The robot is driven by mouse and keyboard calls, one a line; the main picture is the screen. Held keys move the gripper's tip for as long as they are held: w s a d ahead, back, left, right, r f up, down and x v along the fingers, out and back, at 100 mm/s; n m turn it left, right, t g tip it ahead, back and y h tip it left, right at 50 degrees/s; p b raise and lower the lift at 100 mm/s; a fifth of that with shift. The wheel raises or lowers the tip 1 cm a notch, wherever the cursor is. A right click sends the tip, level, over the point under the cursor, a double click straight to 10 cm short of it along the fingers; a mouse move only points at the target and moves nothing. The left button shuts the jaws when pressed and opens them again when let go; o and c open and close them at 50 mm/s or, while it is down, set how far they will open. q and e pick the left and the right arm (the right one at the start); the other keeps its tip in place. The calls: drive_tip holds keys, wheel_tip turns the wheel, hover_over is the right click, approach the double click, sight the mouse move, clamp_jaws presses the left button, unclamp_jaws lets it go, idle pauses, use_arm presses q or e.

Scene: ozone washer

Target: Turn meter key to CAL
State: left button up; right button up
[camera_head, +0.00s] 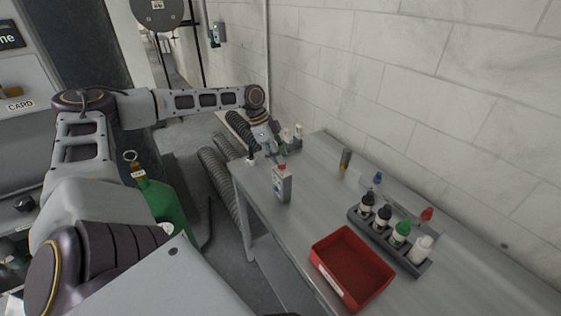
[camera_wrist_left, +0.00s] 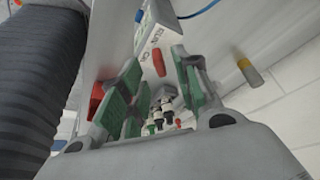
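The meter (camera_head: 283,186) is a small grey box with a blue mark and a red part on top, standing upright near the left end of the bench. In the left wrist view the meter (camera_wrist_left: 152,38) shows its lettered face, too blurred to read fully. A small red piece (camera_wrist_left: 158,62), possibly the key, shows between the fingertips. My left gripper (camera_head: 272,152) is just behind and above the meter. In the wrist view my left gripper (camera_wrist_left: 157,60) has its green-padded fingers apart, with nothing visibly held. Contact with the meter cannot be told. My right gripper is out of view.
A red bin (camera_head: 351,268) and a dark rack (camera_head: 389,241) of dropper bottles stand toward the right on the grey bench (camera_head: 320,205). A yellow-and-grey cylinder (camera_head: 345,159) stands near the wall. A green cylinder (camera_head: 165,205) stands on the floor at left.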

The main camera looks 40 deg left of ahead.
sight(282, 167)
use_arm(q)
drive_tip(key=shift+x, duration=1.5)
clamp_jaws()
